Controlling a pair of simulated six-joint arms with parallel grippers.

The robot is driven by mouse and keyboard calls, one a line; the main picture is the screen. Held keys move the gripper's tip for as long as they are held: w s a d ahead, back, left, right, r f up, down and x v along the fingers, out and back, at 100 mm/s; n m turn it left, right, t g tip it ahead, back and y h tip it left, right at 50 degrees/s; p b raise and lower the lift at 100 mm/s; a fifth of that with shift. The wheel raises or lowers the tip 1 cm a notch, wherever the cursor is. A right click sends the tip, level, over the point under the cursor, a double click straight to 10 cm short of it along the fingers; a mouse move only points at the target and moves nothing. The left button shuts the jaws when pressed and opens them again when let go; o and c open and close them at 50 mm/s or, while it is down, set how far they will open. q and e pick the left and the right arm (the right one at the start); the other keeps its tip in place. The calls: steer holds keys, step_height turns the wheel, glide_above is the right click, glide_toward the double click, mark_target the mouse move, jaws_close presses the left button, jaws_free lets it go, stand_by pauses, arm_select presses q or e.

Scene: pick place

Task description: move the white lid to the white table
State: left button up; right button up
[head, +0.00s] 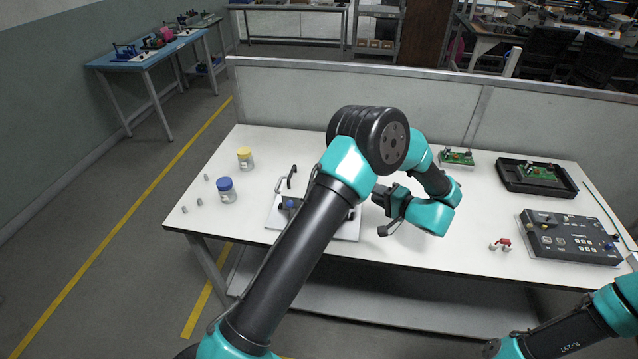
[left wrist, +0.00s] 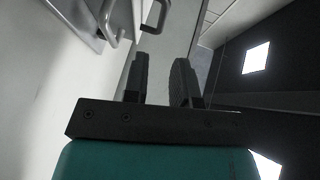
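The white table (head: 260,150) spans the middle of the head view. A pale plate-like fixture (head: 347,229) with a dark upright handle and a light metal handle (head: 280,184) sits on it, partly hidden behind my left arm. I cannot tell whether it includes the white lid; no separate white lid is clear. My left gripper (head: 381,213) is just right of this fixture, its fingers apart with nothing visible between them. In the left wrist view the two dark fingers (left wrist: 160,82) are apart, with a metal handle (left wrist: 158,14) beyond them. My right gripper is out of view.
A blue-lidded jar (head: 226,190) and yellow-lidded jar (head: 245,158) stand at left, near several small grey pieces. At right are a green circuit board (head: 457,157), a black tray (head: 508,181), a dark control box (head: 565,238) and a small red part (head: 503,243). A low partition (head: 290,95) runs behind.

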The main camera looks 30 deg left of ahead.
arm_select(q)
steer(key=x, duration=0.7)
steer(key=shift+x, duration=2.55)
steer(key=shift+r, duration=0.15)
steer(key=shift+c, duration=0.2)
jaws_close()
